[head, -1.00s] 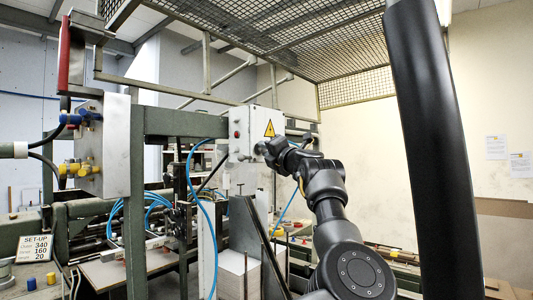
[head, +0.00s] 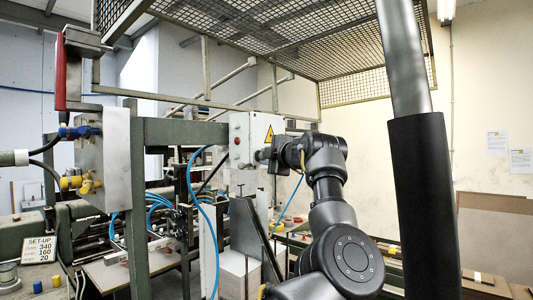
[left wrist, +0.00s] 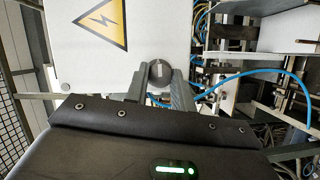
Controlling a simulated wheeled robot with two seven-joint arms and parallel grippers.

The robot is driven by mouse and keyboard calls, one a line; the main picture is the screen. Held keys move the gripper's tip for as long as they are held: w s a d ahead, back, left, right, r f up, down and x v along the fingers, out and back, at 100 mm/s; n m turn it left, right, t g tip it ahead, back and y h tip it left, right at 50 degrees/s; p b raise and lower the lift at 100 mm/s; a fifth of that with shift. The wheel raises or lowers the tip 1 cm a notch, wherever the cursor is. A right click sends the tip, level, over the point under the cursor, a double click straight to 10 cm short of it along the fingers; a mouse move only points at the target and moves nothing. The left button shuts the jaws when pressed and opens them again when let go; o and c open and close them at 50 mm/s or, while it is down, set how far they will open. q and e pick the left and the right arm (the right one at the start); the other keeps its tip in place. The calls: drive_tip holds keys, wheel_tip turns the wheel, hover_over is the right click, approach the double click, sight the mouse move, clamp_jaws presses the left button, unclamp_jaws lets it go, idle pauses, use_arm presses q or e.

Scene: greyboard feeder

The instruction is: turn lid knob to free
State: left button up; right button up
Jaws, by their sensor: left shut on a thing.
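The lid knob (left wrist: 160,73) is a dark round knob with a pale mark, on the front of a white electrical box (left wrist: 150,15) with a yellow lightning triangle. In the left wrist view the mark runs roughly up and down the picture. My left gripper (left wrist: 160,85) is shut on the knob, one finger on each side. In the head view my left gripper (head: 264,156) reaches the face of the box (head: 240,132) below the triangle and hides the knob. My right gripper is in neither view.
Blue hoses (head: 207,215) hang left of the box and also run right of my fingers in the left wrist view (left wrist: 255,73). A green frame beam (head: 185,132) stands left of the box. A mesh guard (head: 290,35) hangs above.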

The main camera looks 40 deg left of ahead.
use_arm(q)
drive_tip(key=shift+m, duration=0.3)
idle(0.4)
drive_tip(key=o, duration=1)
drive_tip(key=b+v, duration=0.5)
drive_tip(key=v, duration=0.5)
drive_tip(key=shift+d+r, duration=0.2)
drive_tip(key=shift+d, duration=0.15)
